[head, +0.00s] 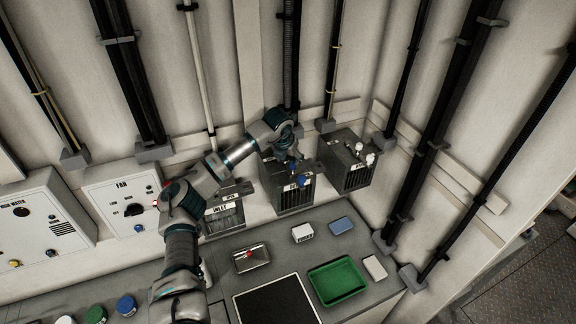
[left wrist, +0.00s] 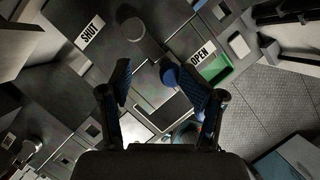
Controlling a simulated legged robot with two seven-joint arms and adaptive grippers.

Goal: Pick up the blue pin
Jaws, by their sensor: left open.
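The blue pin's round blue head (left wrist: 170,73) shows in the left wrist view, between my two fingertips and close to the right-hand finger. Its shaft is hidden. My left gripper (left wrist: 154,70) is open, with its fingers spread around the head; I cannot tell whether one touches it. In the head view, my left gripper (head: 293,163) is over the middle grey box (head: 292,196). Small blue patches show there, but I cannot tell pin from finger pads. My right gripper is not in view.
SHUT (left wrist: 90,34) and OPEN (left wrist: 202,53) labels flank a grey round post (left wrist: 131,29). Another grey box (head: 350,176) with white knobs stands to the right. A green tray (head: 363,291) and small blocks lie on the grey bench in front. Wall pipes rise behind.

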